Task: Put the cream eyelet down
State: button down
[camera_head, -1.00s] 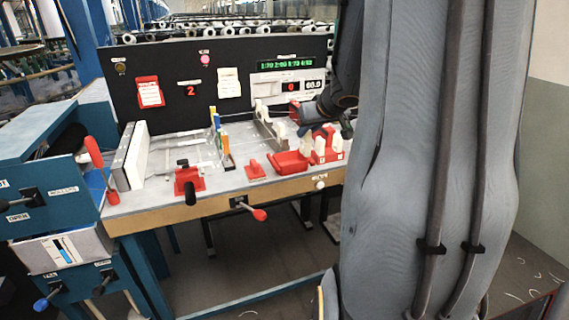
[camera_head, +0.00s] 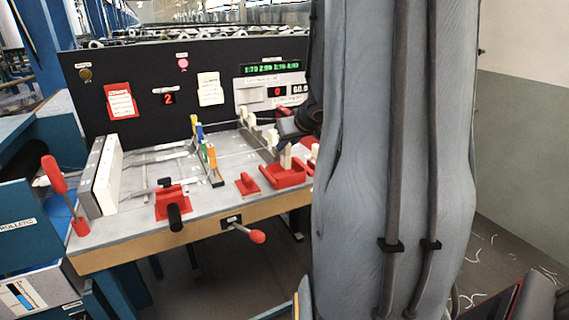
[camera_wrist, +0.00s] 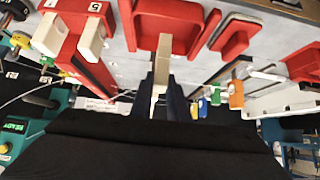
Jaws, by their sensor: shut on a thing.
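My gripper (camera_wrist: 161,88) is shut on the cream eyelet (camera_wrist: 163,58), a slim cream piece that sticks out between the fingertips. In the wrist view its far end overlaps the lower edge of a red tray (camera_wrist: 172,32). In the head view the cream eyelet (camera_head: 287,156) shows upright at the red tray (camera_head: 284,178), under the dark wrist. I cannot tell whether it touches the tray floor. The fingertips are hard to make out in the head view.
A red stand with cream pieces (camera_wrist: 92,38) is beside the tray, mostly hidden by my arm in the head view. A lever with red knob (camera_head: 257,236) juts from the bench front.

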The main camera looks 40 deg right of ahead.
aim_at(289, 154)
jog(key=shift+f+b, duration=1.2)
jog(key=shift+f, duration=0.85)
jog(key=shift+f, duration=0.15)
jog(key=c, duration=1.7)
grip_release()
